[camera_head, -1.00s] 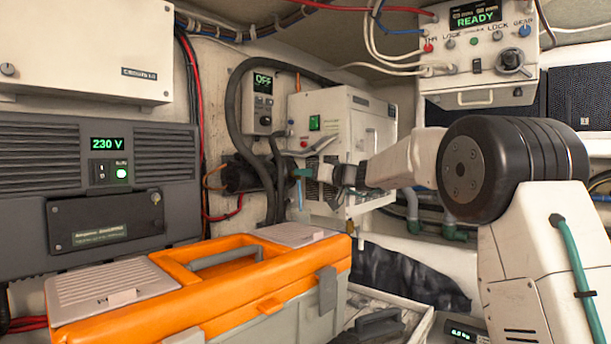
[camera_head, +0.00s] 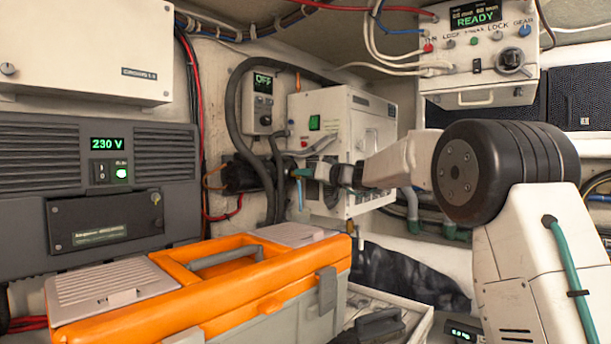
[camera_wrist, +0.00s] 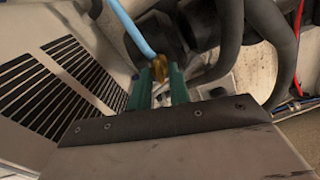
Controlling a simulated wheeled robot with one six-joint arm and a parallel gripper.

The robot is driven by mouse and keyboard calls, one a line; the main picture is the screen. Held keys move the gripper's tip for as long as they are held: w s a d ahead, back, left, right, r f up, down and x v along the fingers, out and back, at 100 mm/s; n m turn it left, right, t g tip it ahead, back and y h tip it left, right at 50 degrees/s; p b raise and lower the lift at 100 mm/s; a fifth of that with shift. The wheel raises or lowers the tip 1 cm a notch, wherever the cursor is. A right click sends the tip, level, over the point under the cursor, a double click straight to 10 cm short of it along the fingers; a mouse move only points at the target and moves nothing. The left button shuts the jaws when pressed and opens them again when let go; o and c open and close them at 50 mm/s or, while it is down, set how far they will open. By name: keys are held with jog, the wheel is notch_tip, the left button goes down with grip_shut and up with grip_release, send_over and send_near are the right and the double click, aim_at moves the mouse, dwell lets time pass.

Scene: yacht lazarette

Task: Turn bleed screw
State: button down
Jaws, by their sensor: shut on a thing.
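The brass-coloured bleed screw (camera_wrist: 159,68) shows in the wrist view, between the green fingers of my gripper (camera_wrist: 160,80). A light blue tube (camera_wrist: 131,28) runs down to it from the upper left. My gripper is shut on the screw. The screw is too small and covered to make out there.
Thick dark hoses (camera_head: 236,125) curve close around the gripper. A slatted vent (camera_wrist: 62,85) lies to its left in the wrist view. An orange toolbox (camera_head: 230,275) stands below in front. A control box reading READY (camera_head: 480,55) hangs at upper right.

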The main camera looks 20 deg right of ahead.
jog(key=shift+a+f+m, duration=0.1)
jog(key=shift+f+m, duration=0.05)
jog(key=shift+m, duration=5.25)
jog(key=shift+d+f+m, duration=0.1)
jog(key=shift+f+m, duration=0.05)
jog(key=shift+m, duration=5.25)
jog(key=shift+a+f+m, duration=0.1)
jog(key=shift+f+m, duration=0.05)
jog(key=shift+m, duration=5.25)
jog(key=c, duration=1.3)
grip_release()
jog(key=shift+r, duration=0.1)
jog(key=shift+s, duration=0.1)
